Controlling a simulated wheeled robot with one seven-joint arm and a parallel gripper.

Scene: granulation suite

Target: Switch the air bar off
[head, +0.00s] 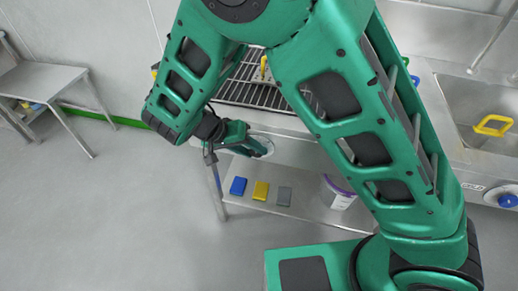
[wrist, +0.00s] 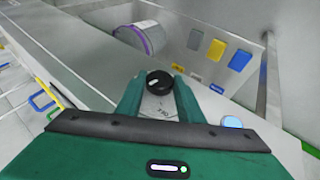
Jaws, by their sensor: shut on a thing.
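A round black knob (wrist: 159,82) with a white pointer mark sits on the steel front panel in the wrist view. Small dark lettering (wrist: 160,112) shows on the panel beside it, too small to read surely. My gripper (wrist: 160,92) is shut on the knob, with one green finger on each side of it. In the head view my gripper (head: 264,147) is at the front edge of the steel bench, below the wire rack (head: 240,88). The knob cannot be made out there. I cannot identify the air bar itself surely.
A light-blue round button (wrist: 232,122) is just right of my gripper. A lower shelf holds a white tub (head: 337,193) and blue (head: 238,186), yellow (head: 261,190) and grey (head: 284,196) blocks. A sink (head: 470,105) is at right.

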